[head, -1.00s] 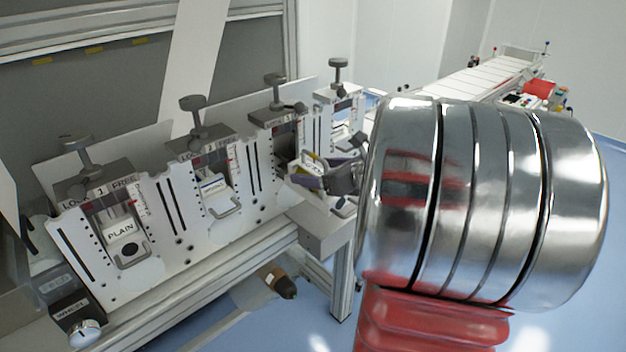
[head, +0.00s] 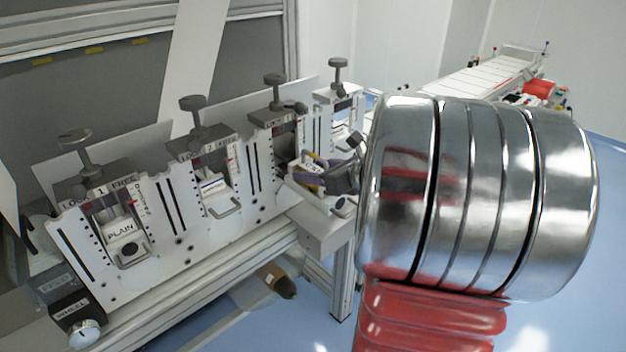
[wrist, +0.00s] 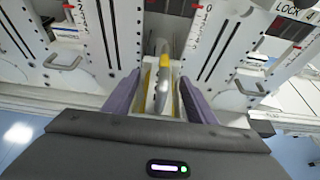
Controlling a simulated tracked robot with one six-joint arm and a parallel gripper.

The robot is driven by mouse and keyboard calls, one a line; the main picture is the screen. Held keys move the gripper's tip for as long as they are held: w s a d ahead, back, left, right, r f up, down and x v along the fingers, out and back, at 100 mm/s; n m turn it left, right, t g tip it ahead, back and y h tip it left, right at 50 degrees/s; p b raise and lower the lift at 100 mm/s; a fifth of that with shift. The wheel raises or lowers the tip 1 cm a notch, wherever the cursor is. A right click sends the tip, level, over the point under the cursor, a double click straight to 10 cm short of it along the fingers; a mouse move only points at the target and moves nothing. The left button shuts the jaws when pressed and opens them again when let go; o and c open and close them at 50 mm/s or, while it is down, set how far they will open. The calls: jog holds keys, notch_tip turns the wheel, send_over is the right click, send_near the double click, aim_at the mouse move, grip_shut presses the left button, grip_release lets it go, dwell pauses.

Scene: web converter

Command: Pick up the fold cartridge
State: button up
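A white cartridge (head: 308,166) with yellow parts is at the third station of the rack, beside my gripper. I take it for the fold cartridge, but its label is too small to read. In the wrist view its pale body with yellow strips (wrist: 163,72) lies between the two purple fingers of my gripper (wrist: 160,76). The fingers are spread to about the body's width, one on each side. Contact is not clear. In the head view my gripper (head: 320,180) is partly hidden behind my own arm. Whether the cartridge is seated or partly out is hard to tell.
The PLAIN cartridge (head: 122,235) sits in the first station and a blue-striped cartridge (head: 213,188) in the second. Knobbed clamps (head: 192,105) stand above the stations. A conveyor (head: 475,85) stands farther back.

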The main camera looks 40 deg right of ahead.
jog(key=c, duration=0.9)
jog(key=shift+r, duration=0.1)
notch_tip(320, 180, up, 10)
jog(key=shift+f, duration=0.1)
dwell(0.4)
